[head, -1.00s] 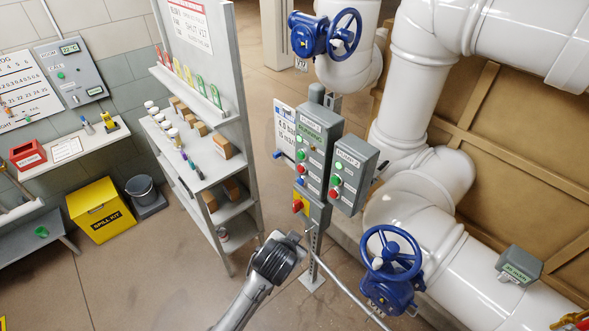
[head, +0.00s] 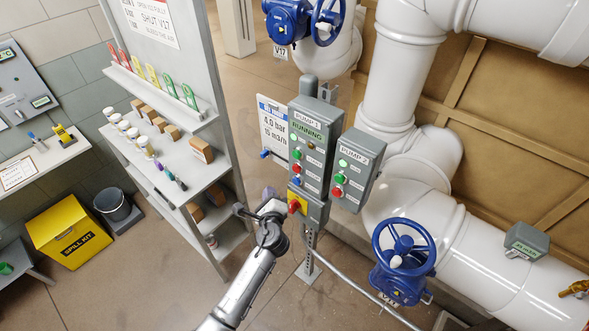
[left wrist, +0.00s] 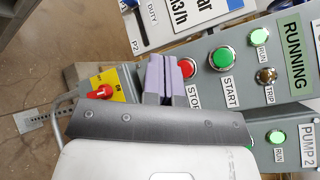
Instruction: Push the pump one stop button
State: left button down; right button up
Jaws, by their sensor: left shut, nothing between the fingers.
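The grey PUMP 1 box (head: 312,135) stands on a post in the head view, its display reading RUNNING. Its red stop button (head: 296,168) sits below the green start button (head: 297,154). In the left wrist view the red button (left wrist: 187,68), labelled STOP, shows just right of my fingertips, partly behind them. My left gripper (head: 272,206) is shut and empty, low on the left side of the box. Its lilac fingers (left wrist: 161,76) point at the panel. I cannot tell whether they touch it. My right gripper is not in view.
The PUMP 2 box (head: 356,168) adjoins on the right, with similar buttons. A red rotary switch (left wrist: 100,92) on a yellow plate lies close beside my fingers. A blue handwheel valve (head: 402,258) and white pipes stand to the right, a shelf unit (head: 190,160) to the left.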

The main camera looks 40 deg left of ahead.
aim_at(297, 169)
pick_arm(q)
jog(key=shift+m, duration=0.3)
jog(key=shift+a, duration=0.1)
jog(key=shift+w, duration=0.1)
jog(key=w+b, duration=0.4)
jog(key=w, duration=0.4)
jog(key=shift+w+d+b, duration=0.25)
jog(key=shift+w+b, duration=0.05)
jog(key=shift+b, duration=0.05)
dwell(0.8)
dwell(0.7)
jog(key=shift+w, duration=0.1)
dwell(0.5)
